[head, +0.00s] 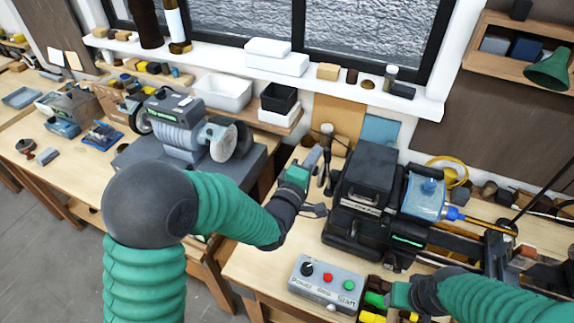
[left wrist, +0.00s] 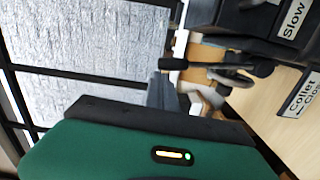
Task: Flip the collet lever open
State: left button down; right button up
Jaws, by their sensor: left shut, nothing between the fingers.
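The black collet lever (head: 325,166) stands roughly upright at the left end of the dark lathe (head: 370,195). In the left wrist view the lever (left wrist: 205,66) is a black rod with a thicker end, beside a label (left wrist: 300,95) reading "Collet" and part of "Close". My left gripper (head: 312,158) is beside the lever, on its left. Its grey fingers (left wrist: 165,93) look shut and empty, with a small gap to the lever; contact is hard to tell. My right gripper (head: 388,297) is low at the right, its fingers unclear.
A grey control box (head: 326,285) with a knob and red and green buttons sits at the bench's front. A bin of coloured parts (head: 372,312) is beside it. A grinder (head: 180,125) stands on the left. Bare bench top (head: 258,262) lies left of the control box.

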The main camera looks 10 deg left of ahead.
aim_at(327, 158)
pick_arm(q)
jog(key=shift+s+d+r+m+b, duration=0.1)
jog(key=shift+d+r+m+b, duration=0.15)
jog(key=shift+d, duration=0.5)
jog(key=shift+s+d+m+b, duration=0.15)
jog(key=shift+d+b, duration=0.2)
jog(key=shift+d, duration=0.4)
jog(key=shift+w, duration=0.1)
jog(key=shift+a, duration=0.2)
jog(key=shift+d, duration=0.1)
